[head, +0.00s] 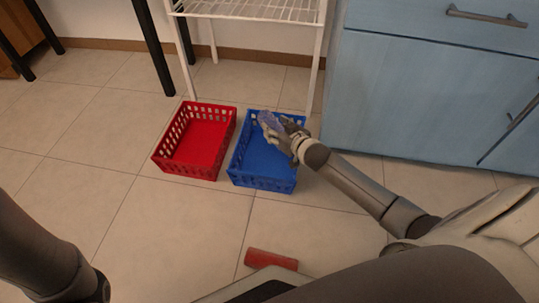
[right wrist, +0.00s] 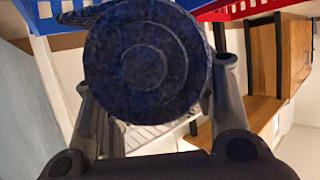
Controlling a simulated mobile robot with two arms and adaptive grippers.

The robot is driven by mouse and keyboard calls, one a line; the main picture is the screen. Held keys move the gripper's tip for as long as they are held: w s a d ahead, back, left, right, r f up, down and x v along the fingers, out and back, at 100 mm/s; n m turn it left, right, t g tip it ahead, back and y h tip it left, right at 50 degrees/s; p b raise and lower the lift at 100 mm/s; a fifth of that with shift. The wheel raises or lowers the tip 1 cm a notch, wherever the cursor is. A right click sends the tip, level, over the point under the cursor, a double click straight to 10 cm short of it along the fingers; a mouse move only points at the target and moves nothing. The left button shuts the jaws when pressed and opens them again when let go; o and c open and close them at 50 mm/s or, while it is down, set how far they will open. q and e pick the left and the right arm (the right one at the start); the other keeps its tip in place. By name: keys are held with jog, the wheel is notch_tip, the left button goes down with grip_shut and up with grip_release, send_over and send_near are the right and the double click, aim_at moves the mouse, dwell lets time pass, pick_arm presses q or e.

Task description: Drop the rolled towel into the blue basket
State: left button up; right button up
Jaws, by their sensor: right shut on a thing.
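The rolled towel (head: 268,122) is blue and is held by my right gripper (head: 283,131), above the back right part of the blue basket (head: 262,183). In the right wrist view the towel's round end (right wrist: 143,62) shows its spiral between the two fingers (right wrist: 155,100), which are shut on it. The blue basket stands on the floor, and its bare inside shows to the left of and below the gripper. How high the towel hangs above the basket floor is hard to tell. My left gripper is out of view; only part of that arm shows.
A red basket (head: 195,172) stands just left of the blue one. A white wire rack (head: 250,12) is behind them, and blue drawers (head: 425,85) are at the right. A red rounded thing (head: 271,260) is low in front, near my base. The tiled floor at left is clear.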

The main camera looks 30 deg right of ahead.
jog(key=o, duration=1.1)
jog(key=shift+o, duration=0.2)
jog(key=shift+s+r, duration=0.1)
jog(key=shift+s, duration=0.15)
jog(key=v, duration=1.1)
jog(key=shift+s, duration=0.2)
jog(key=shift+r, duration=0.1)
